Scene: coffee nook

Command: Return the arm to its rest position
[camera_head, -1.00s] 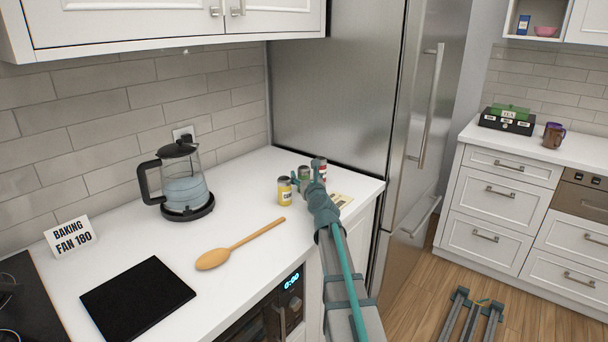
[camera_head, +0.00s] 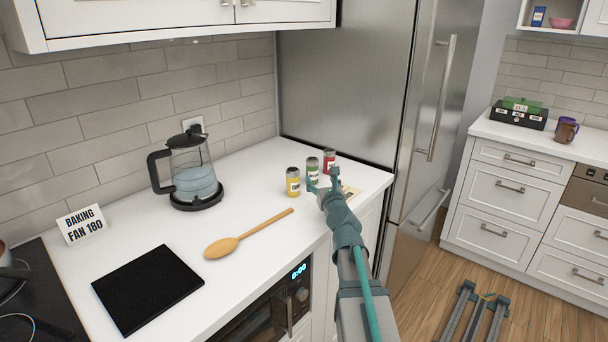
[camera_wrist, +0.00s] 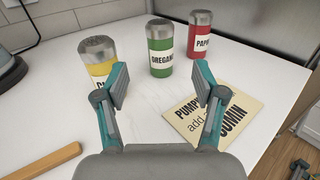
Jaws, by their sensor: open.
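My gripper (camera_wrist: 162,85) is open and empty in the wrist view, its two teal fingers spread above the white counter. In the head view my gripper (camera_head: 325,182) is at the counter's right end, close to three spice jars. The jars stand upright in a row: a yellow one (camera_head: 293,183), a green oregano jar (camera_head: 312,172) and a red jar (camera_head: 329,161). In the wrist view the left finger partly covers the yellow jar (camera_wrist: 98,66); the green jar (camera_wrist: 160,50) shows beyond the gap between the fingers. The red jar (camera_wrist: 204,38) stands further right.
A recipe card (camera_wrist: 185,115) reading "cumin" lies by the right finger. A wooden spoon (camera_head: 245,236), a black mat (camera_head: 148,287), a glass kettle (camera_head: 190,177) and a "Baking fan 180" sign (camera_head: 84,225) are on the counter. A steel fridge (camera_head: 350,90) stands behind.

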